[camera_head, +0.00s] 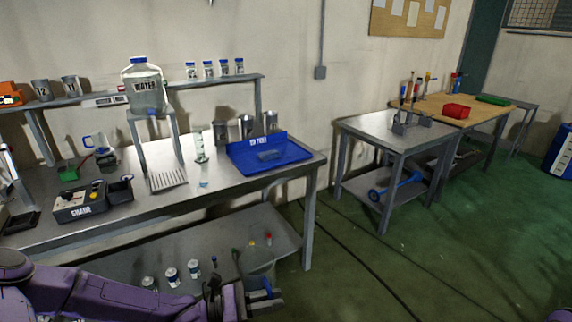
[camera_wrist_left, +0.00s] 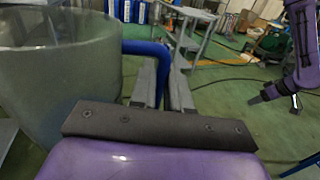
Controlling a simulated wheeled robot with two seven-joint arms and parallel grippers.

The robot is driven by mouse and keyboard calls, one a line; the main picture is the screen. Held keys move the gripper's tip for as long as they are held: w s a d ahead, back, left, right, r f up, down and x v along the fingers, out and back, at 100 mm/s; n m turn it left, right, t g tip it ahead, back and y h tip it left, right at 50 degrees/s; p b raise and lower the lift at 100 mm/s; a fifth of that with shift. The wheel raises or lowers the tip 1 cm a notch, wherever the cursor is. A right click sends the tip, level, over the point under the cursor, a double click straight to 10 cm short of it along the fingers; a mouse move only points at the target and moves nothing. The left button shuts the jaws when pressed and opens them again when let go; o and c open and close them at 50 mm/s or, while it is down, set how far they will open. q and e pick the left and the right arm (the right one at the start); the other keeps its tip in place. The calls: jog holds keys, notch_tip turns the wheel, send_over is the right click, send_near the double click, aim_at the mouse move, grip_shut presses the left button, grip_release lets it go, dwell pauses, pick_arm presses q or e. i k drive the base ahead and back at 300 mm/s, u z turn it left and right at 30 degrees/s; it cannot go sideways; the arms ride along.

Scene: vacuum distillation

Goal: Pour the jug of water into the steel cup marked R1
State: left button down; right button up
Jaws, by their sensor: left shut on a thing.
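My left gripper (camera_head: 264,297) is low in front of the bench in the head view, shut on the blue handle of a clear jug (camera_head: 257,262). In the left wrist view the jug (camera_wrist_left: 60,75) stands at the left, looking roughly upright, and its blue handle (camera_wrist_left: 150,48) passes between the fingers (camera_wrist_left: 162,85). I cannot make out the water level. Several steel cups (camera_head: 246,127) stand at the back of the bench; their marks are too small to read, so I cannot tell which is R1. My right gripper (camera_wrist_left: 270,95) shows small in the left wrist view, its jaws unclear.
Two more steel cups (camera_head: 70,86) stand on the upper shelf. White jars (camera_head: 172,276) stand on the lower shelf. Green floor (camera_head: 430,260) at right is open.

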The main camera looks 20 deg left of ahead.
aim_at(271, 118)
jog(key=z, duration=0.5)
jog(key=i, duration=2.05)
jog(key=u, duration=0.85)
